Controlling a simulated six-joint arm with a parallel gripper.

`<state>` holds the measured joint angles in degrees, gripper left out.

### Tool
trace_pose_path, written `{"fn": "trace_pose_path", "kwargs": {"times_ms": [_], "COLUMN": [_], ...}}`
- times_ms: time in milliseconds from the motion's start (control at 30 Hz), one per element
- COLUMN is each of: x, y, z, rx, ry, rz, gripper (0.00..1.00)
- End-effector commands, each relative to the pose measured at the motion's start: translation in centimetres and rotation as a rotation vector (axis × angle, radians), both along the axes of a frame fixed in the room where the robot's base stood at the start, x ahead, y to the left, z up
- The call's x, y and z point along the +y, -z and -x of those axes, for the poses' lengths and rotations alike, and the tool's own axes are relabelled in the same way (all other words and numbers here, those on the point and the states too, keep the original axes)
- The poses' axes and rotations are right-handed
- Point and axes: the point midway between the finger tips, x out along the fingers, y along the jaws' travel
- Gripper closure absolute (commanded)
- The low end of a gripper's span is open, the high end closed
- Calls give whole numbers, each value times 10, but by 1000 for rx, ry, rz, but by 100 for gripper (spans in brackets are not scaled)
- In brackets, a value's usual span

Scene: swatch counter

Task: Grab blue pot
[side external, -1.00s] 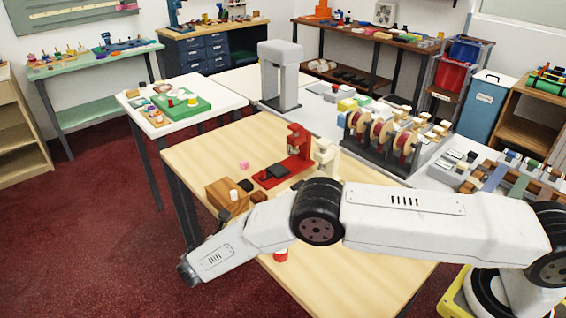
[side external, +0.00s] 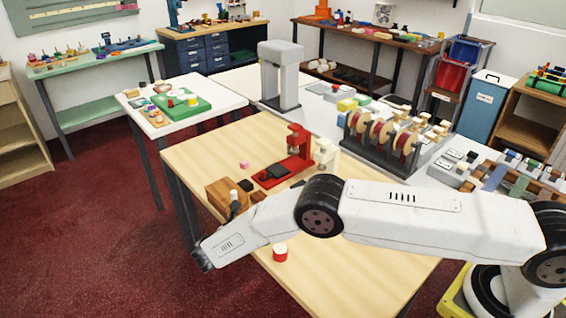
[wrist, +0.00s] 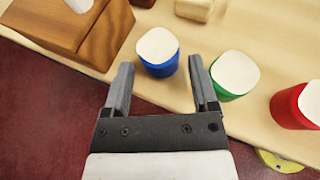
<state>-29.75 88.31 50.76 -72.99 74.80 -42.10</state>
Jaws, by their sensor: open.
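The blue pot (wrist: 160,68) has a pale top and stands upright on the wooden table. In the wrist view it lies ahead of and partly between the fingertips of my gripper (wrist: 160,64). My gripper is open and empty, with one finger on each side in the picture. I cannot tell whether the tips are level with the pot. A green pot (wrist: 229,76) is close by the right finger, and a red pot (wrist: 298,106) is farther right. In the side view the red pot (side external: 280,254) shows, while my arm hides the blue and green pots.
A brown wooden block (wrist: 78,32) stands at upper left in the wrist view; the side view shows it too (side external: 217,193). The table's front right is clear.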

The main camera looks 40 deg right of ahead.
Motion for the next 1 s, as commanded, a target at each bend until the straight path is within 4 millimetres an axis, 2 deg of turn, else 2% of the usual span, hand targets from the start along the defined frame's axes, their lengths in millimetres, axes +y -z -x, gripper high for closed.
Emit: {"fn": "trace_pose_path", "kwargs": {"times_ms": [100,233,767,800,867,1000], "x": [-13,-20,-21,-21,-21,-21], "y": [5,9,9,9,9,9], "z": [-6,-10,-11,-11,-11,-11], "rx": [0,0,0,0,0,0], "ry": [1,0,-1,-1,-1,-1], "rz": [1,0,0,0,0,0], "gripper": [24,24,24,31,50,94]}}
